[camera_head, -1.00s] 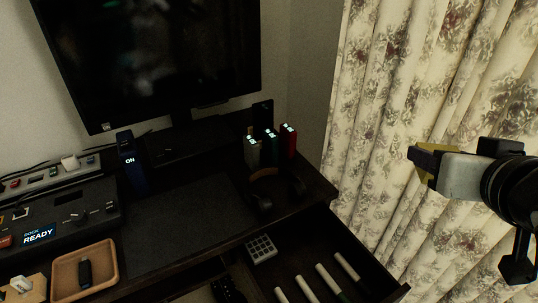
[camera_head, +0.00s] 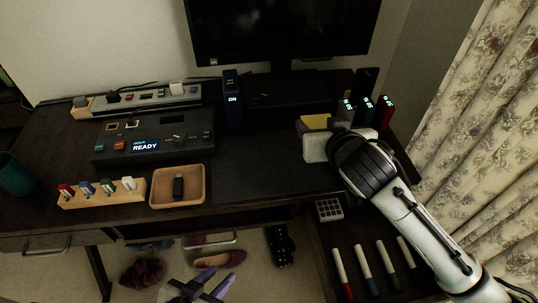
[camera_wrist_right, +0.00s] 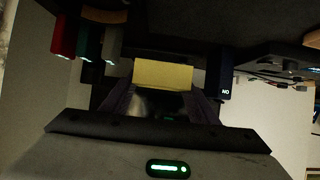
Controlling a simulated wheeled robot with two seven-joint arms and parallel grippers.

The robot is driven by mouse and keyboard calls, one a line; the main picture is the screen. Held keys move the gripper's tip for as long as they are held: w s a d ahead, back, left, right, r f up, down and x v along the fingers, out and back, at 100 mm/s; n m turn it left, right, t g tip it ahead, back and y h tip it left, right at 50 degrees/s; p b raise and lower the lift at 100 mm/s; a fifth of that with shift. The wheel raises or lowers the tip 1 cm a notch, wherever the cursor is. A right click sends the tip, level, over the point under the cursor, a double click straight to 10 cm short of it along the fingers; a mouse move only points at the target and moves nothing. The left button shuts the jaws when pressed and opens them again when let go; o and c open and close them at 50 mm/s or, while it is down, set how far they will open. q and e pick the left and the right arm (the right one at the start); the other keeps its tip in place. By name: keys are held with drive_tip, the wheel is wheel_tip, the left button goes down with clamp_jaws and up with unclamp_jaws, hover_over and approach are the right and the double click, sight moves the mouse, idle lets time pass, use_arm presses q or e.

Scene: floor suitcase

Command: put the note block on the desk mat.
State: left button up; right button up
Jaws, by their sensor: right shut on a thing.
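The yellow note block (camera_head: 314,122) shows at the front of my right gripper (camera_head: 320,132), which is shut on it. In the right wrist view the note block (camera_wrist_right: 163,74) sits between the fingertips of the right gripper (camera_wrist_right: 162,92). The dark desk mat (camera_head: 258,165) lies flat on the desk, right of the wooden tray. The block appears over the mat's right part; its height above it cannot be told. My left gripper (camera_head: 199,289) is at the bottom edge, in front of the desk, with its purple-edged fingers spread and empty.
A wooden tray (camera_head: 158,188) with a dark item stands left of the mat. A dock box (camera_head: 105,145) is behind it. Several lit upright devices (camera_head: 366,110) stand behind my right gripper. An open drawer (camera_head: 320,245) with markers is below. The mat's visible surface is clear.

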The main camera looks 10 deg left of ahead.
hover_over(305, 166)
wheel_tip(305, 166, down, 7)
drive_tip(key=shift+b, duration=0.35)
drive_tip(key=shift+a+f, duration=0.1)
drive_tip(key=shift+f, duration=2)
drive_tip(key=shift+b, duration=0.3)
drive_tip(key=shift+f, duration=0.2)
drive_tip(key=o, duration=1.1)
drive_tip(key=shift+c, duration=0.2)
drive_tip(key=shift+r, duration=0.2)
drive_tip(key=p+v, duration=0.1)
drive_tip(key=v, duration=1.1)
drive_tip(key=shift+d, duration=0.25)
